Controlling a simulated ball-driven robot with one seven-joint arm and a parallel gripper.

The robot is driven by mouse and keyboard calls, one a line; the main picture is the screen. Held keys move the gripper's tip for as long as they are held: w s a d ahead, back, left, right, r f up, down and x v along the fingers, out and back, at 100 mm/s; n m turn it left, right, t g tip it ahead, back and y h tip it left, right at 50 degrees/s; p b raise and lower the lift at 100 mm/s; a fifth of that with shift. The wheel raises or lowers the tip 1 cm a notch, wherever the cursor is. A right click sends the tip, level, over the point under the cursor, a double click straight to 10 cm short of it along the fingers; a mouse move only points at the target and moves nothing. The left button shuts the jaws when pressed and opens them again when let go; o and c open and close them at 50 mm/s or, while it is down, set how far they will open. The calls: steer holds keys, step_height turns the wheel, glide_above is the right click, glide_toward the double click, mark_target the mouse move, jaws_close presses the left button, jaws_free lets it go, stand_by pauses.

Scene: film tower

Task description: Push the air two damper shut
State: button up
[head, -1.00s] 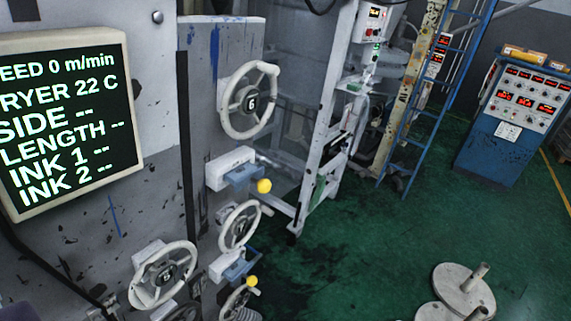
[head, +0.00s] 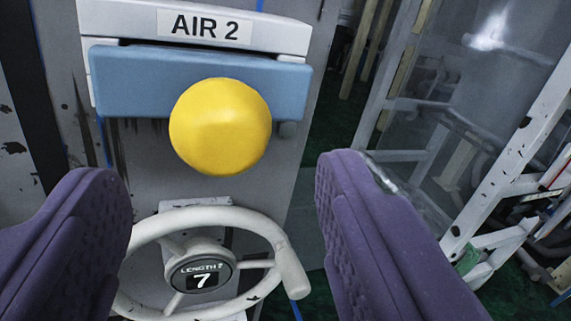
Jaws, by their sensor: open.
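The air two damper is a blue slide plate (head: 140,82) with a round yellow knob (head: 220,126) on its front. It sits under a white housing (head: 290,36) labelled AIR 2, and part of the plate sticks out from below the housing. My gripper (head: 230,190) is open and empty, with its two purple fingers apart at the lower left and lower right. The knob shows between and above the fingertips in the picture, and no finger appears to touch it. How far the plate can still slide cannot be told.
A white handwheel (head: 280,250) marked LENGTH 7 is just below the damper, between my fingers in the picture. A grey panel (head: 290,165) carries both. White frame posts (head: 500,190) and a clear sheet stand at the right, with green floor behind.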

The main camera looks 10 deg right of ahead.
mark_target(221, 161)
steer(key=w, duration=0.4)
steer(key=w+b, duration=0.1)
steer(key=w, duration=0.1)
steer(key=shift+a+r, duration=0.1)
steer(key=shift+a, duration=0.3)
